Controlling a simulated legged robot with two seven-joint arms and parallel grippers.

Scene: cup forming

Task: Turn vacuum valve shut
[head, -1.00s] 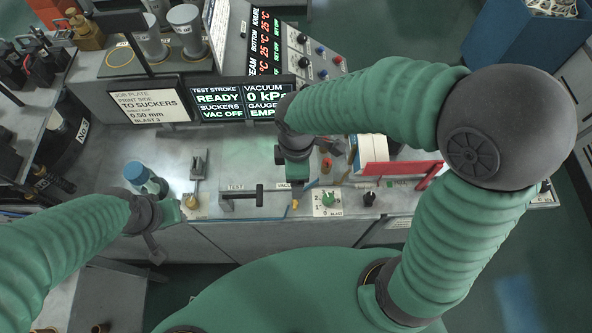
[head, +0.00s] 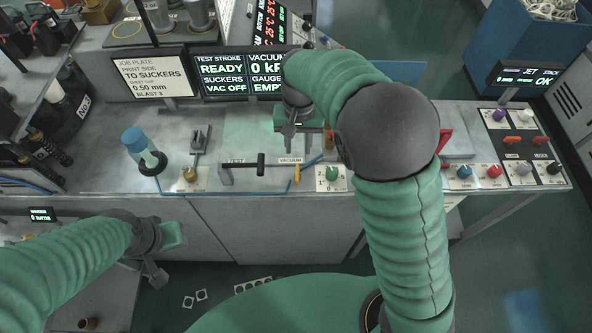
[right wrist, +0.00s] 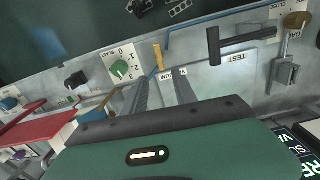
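The vacuum valve shows as a small yellow lever (head: 297,173) at the bench's front edge, by the VACUUM label (head: 290,160). Its handle points toward the front of the bench. In the right wrist view the yellow lever (right wrist: 158,56) stands just beyond the fingertips. My right gripper (head: 303,131) hangs over the bench behind the lever. In the right wrist view its two dark fingers (right wrist: 162,86) are apart, with the label between them and nothing held. My left gripper (head: 174,234) is low in front of the bench at left, away from the valve; its fingers are unclear.
A black TEST handle (head: 261,165) stands left of the lever, and a green knob (head: 332,173) sits to its right. The screen (head: 225,85) reads VAC OFF. My right arm hides part of the bench's right side.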

